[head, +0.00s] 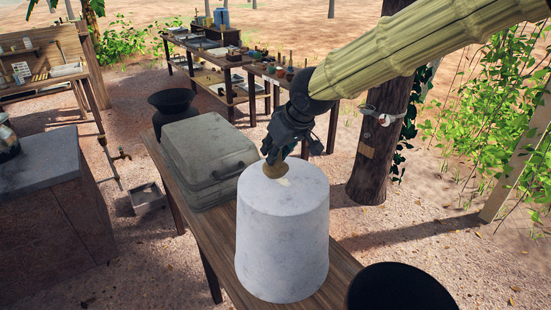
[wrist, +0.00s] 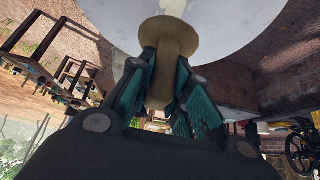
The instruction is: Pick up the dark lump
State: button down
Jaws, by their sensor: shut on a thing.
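My gripper (head: 275,160) is over the top of a large pale grey-white drum (head: 283,245) on the wooden bench. Its fingers are shut on a tan, knob-shaped lump (head: 278,170). In the wrist view the lump (wrist: 168,42) has a wide cap on a narrower stem, and the green-padded fingers (wrist: 155,88) press on either side of the stem. The cap faces the drum; I cannot tell whether it touches the top. The held piece looks tan rather than dark, and no other lump is clear in view.
A grey lidded metal case (head: 208,160) sits behind and left of the drum. A black pot (head: 172,108) stands beyond it. A black round vessel (head: 400,290) is at the front right. A tree trunk (head: 380,140) rises to the right. Stone counter (head: 40,180) at left.

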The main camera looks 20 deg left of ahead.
notch_tip(320, 180, up, 2)
jog(key=shift+r+b, duration=0.1)
jog(key=shift+b, duration=0.45)
jog(key=s+d+b, duration=0.2)
jog(key=s+d, duration=0.1)
jog(key=d, duration=0.4)
jog(key=s+d+r+b, duration=0.1)
jog(key=s+d+b, duration=0.2)
jog(key=d, duration=0.5)
jog(key=shift+r, duration=0.25)
